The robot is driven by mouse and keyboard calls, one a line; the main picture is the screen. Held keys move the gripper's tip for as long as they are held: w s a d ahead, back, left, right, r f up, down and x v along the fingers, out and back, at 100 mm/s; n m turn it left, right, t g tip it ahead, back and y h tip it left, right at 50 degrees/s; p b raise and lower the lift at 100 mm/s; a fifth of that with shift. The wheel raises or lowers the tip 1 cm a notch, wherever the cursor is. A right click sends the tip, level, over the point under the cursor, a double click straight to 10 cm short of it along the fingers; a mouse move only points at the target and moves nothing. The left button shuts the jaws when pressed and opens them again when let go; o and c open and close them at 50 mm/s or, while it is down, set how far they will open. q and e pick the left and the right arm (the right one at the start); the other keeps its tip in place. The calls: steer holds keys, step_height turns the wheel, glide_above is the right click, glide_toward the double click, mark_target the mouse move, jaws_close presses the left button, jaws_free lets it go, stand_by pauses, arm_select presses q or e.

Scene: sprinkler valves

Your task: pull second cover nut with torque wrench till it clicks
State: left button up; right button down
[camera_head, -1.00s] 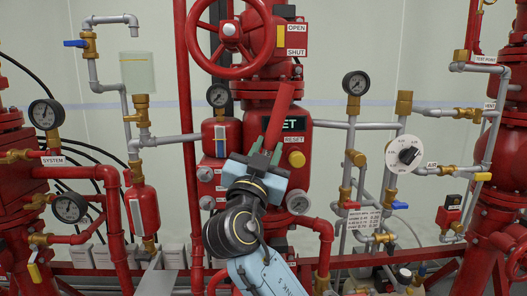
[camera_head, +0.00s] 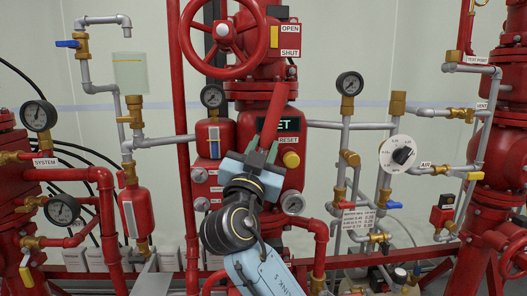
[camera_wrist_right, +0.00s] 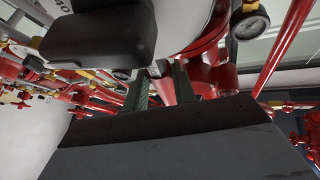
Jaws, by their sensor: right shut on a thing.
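My right gripper (camera_head: 262,152) is in front of the red central valve body, with its fingers pointing up and away. It is shut on a long red bar (camera_head: 272,112), which looks like the torque wrench's handle. The bar leans up and slightly right, crossing in front of a dark display with green letters (camera_head: 291,124). In the right wrist view, red shows between the two fingers (camera_wrist_right: 162,88), with a small grey metal piece above. I cannot make out the wrench head or tell the second cover nut apart. My left gripper is not in view.
A red handwheel (camera_head: 222,32) is above left of the bar. A red cylinder (camera_head: 215,138) is close left. Grey pipes with a gauge (camera_head: 349,83) stand further right.

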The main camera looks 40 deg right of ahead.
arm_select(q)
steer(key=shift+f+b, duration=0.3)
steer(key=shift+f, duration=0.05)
arm_select(e)
steer(key=shift+w+d+r, duration=0.15)
steer(key=shift+w+d, duration=0.25)
steer(key=shift+w, duration=0.2)
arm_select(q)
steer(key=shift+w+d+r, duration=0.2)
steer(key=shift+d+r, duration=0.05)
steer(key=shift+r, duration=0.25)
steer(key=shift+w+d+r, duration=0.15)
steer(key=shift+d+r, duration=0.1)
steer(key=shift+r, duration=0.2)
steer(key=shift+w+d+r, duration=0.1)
arm_select(e)
steer(key=shift+d, duration=0.1)
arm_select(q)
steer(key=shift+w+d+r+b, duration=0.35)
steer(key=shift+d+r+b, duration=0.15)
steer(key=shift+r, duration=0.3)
arm_select(e)
steer(key=shift+s+d+f+m+g, duration=0.2)
steer(key=shift+s+d+m+g, duration=0.1)
steer(key=shift+m, duration=0.2)
